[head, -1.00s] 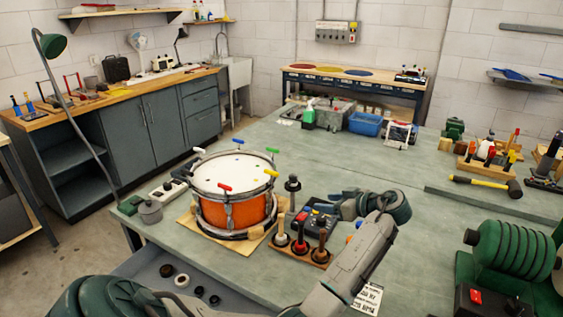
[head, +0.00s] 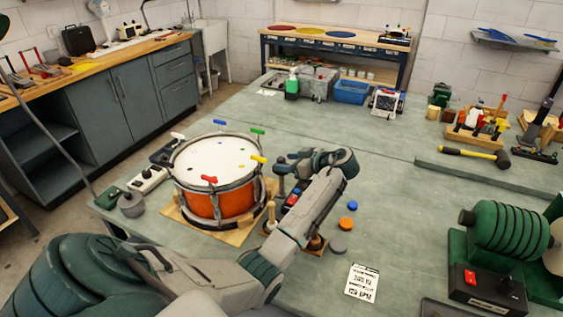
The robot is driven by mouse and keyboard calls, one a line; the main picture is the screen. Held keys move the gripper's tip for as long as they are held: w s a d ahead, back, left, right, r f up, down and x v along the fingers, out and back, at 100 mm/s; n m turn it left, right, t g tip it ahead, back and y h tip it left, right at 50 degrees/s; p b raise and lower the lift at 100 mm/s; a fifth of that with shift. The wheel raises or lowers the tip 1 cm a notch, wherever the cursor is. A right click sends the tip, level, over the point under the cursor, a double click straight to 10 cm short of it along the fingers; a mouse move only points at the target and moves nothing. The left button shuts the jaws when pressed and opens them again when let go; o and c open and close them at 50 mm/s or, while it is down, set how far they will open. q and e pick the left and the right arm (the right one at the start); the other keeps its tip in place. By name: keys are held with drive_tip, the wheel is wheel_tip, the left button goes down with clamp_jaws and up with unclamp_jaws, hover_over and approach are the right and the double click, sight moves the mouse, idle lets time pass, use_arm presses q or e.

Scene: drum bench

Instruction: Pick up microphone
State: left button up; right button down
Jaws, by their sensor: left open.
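The snare drum (head: 217,165), orange with a white head, stands on a wooden board on the bench. Coloured tuning keys stand around its rim. My left gripper (head: 283,172) is open beside the drum's right side, its jaws pointing left. A dark upright piece, possibly the microphone, stood here earlier; the gripper and forearm now largely cover this spot, so I cannot make it out clearly. Whether the jaws surround or touch it cannot be told. My right gripper is not in view.
A control box with buttons (head: 291,199) is partly hidden under my left arm. Blue (head: 352,206), orange and grey discs and a printed card (head: 362,282) lie to the right. A green ribbed machine (head: 508,234) stands far right.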

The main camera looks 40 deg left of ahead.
sight(285, 162)
use_arm(q)
drive_tip(key=shift+p+x, duration=0.4)
drive_tip(key=shift+x, duration=0.8)
drive_tip(key=shift+s+a+f, duration=0.1)
drive_tip(key=shift+a+f, duration=0.1)
drive_tip(key=shift+a, duration=0.2)
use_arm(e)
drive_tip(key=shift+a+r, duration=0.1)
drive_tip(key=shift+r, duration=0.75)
use_arm(q)
drive_tip(key=shift+d, duration=0.1)
drive_tip(key=shift+c, duration=0.4)
drive_tip(key=c, duration=1)
drive_tip(key=shift+o, duration=0.2)
drive_tip(key=shift+r, duration=0.1)
